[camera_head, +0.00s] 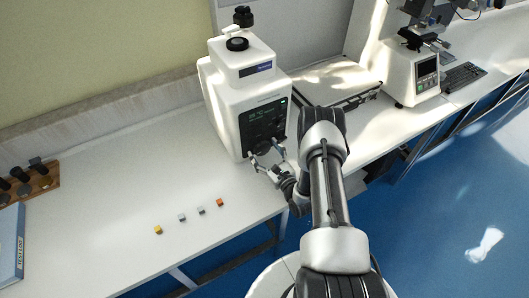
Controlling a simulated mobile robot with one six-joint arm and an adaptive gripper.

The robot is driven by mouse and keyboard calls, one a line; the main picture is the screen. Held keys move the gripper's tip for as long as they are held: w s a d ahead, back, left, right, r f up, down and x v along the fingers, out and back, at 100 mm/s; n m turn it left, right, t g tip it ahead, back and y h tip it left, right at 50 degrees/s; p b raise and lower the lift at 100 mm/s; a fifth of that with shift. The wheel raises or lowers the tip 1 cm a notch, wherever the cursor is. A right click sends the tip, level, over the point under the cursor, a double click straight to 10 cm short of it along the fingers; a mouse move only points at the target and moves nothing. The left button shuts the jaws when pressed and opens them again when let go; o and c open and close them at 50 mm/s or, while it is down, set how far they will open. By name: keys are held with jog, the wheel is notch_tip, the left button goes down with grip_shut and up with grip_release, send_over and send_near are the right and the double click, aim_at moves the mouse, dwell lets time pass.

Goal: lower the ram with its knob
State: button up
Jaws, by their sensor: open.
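A white tester (222,115) stands on the bench, with a dark front panel (262,122) and a lit display in it. A dark round knob (262,147) shows low on that panel, partly covered by my gripper. Another black round knob (237,44) sits on top, with a black post (243,16) behind it. I cannot tell which knob moves the ram, and I cannot make out the ram. My gripper (265,154) is open at the panel's lower edge, its fingers spread around or just in front of the low knob. Contact cannot be told.
Several small cubes (182,217) lie in a row on the white bench (120,185). A wooden rack (40,184) and a blue book (10,245) are at the left. A second instrument (412,75) and a keyboard (463,76) stand at the right.

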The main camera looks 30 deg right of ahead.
jog(key=shift+w, duration=0.1)
jog(key=shift+c, duration=0.4)
jog(key=c, duration=1)
